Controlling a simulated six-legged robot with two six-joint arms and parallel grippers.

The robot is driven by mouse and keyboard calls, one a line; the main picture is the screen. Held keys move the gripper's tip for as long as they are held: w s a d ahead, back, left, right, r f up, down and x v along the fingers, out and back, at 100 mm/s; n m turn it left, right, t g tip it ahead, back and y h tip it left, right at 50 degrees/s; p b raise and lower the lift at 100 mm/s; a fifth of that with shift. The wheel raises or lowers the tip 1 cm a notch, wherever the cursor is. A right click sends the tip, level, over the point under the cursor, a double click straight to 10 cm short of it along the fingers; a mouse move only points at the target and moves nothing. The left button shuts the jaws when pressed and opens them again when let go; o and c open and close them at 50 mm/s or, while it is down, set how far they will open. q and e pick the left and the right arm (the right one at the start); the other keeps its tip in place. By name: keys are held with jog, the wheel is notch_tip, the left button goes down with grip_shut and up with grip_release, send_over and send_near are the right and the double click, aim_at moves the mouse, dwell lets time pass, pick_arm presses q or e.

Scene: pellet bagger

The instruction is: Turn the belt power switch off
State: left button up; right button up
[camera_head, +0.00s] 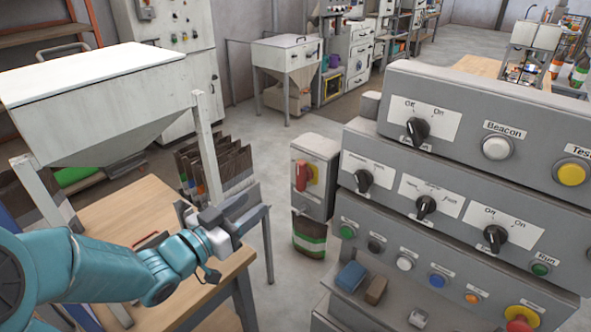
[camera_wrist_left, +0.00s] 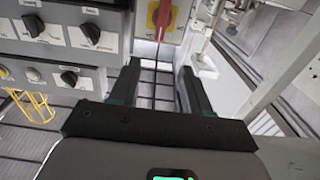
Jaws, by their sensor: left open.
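A grey box (camera_head: 315,165) carries a red handle on a yellow plate (camera_head: 313,174). The red handle (camera_head: 301,175) looks upright; in the left wrist view it also shows (camera_wrist_left: 163,18) at the top, beyond the fingers. Black rotary knobs marked Off and On sit on the grey control panel, one at the top (camera_head: 417,129) and one lower right (camera_head: 495,238). I cannot read a belt power label on any of them. My left gripper (camera_head: 236,208) is open and empty, left of the box and apart from it; its two fingers (camera_wrist_left: 158,72) show in the wrist view.
The panel also has a white Beacon button (camera_head: 496,148), a yellow button (camera_head: 571,174) and several small coloured buttons. A blue block (camera_head: 351,276) and a brown block (camera_head: 376,290) lie on the ledge below. A wooden table (camera_head: 130,215) and a white hopper (camera_head: 95,85) stand left.

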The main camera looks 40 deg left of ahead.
aim_at(298, 172)
pick_arm(q)
jog(key=w+p, duration=0.1)
jog(key=w, duration=0.4)
jog(key=w+p, duration=0.1)
jog(key=w, duration=0.4)
jog(key=w+d+p, duration=0.1)
jog(key=w+p, duration=0.1)
jog(key=w, duration=0.3)
jog(key=shift+w+d+f, duration=0.1)
jog(key=shift+w, duration=0.2)
jog(key=c, duration=0.8)
jog(key=shift+f, duration=0.1)
